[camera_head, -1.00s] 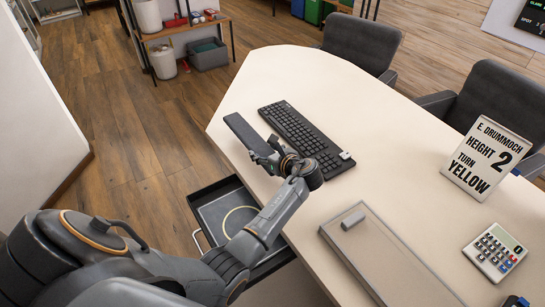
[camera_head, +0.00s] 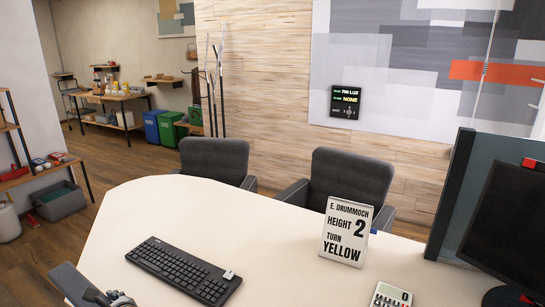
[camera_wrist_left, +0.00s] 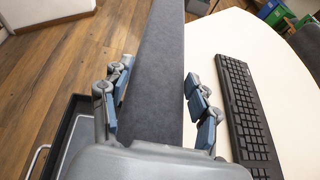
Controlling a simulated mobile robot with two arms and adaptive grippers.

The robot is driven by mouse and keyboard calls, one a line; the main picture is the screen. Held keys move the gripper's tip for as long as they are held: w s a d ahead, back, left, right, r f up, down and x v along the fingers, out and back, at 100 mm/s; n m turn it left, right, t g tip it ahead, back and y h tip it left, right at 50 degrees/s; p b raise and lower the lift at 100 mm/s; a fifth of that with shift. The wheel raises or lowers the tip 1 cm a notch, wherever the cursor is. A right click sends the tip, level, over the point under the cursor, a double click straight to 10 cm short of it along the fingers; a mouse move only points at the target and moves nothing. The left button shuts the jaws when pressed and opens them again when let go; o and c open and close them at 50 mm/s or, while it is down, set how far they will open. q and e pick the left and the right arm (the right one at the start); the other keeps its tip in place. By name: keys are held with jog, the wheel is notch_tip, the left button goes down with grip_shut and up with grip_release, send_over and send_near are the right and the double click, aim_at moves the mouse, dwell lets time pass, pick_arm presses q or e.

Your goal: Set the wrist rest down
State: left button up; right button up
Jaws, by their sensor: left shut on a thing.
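The dark grey wrist rest (camera_head: 70,283) is at the lower left of the head view, next to the left end of the black keyboard (camera_head: 180,268). My left gripper (camera_head: 112,299) shows only in part at the bottom edge there. In the left wrist view my left gripper (camera_wrist_left: 155,88) is shut on the wrist rest (camera_wrist_left: 160,50), with a finger on each long side. The rest runs lengthwise away from the palm, left of the keyboard (camera_wrist_left: 246,108) and by the desk edge. I cannot tell how high it is above the desk. My right gripper is not in view.
The pale desk (camera_head: 290,235) has clear room behind the keyboard. A sign (camera_head: 346,232), a calculator (camera_head: 391,295) and a monitor (camera_head: 510,225) stand to the right. An open drawer (camera_wrist_left: 72,130) lies below the desk edge. A lux display (camera_head: 345,102) hangs on the wall.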

pick_arm(q)
jog(key=s+d+r+m+t+h, duration=0.2)
jog(key=s+d+r, duration=0.1)
jog(key=d, duration=0.5)
jog(key=s+d+r+m+t+h, duration=0.1)
jog(key=s+d+r+m+t, duration=0.1)
jog(key=d, duration=0.7)
jog(key=s+d+r+m+t+h, duration=0.1)
jog(key=s+d+r+m+h, duration=0.1)
jog(key=d, duration=0.6)
jog(key=s+r+m, duration=0.1)
jog(key=s, duration=0.1)
jog(key=shift+s+d+r+t+h, duration=0.3)
jog(key=shift+d+r+t, duration=0.1)
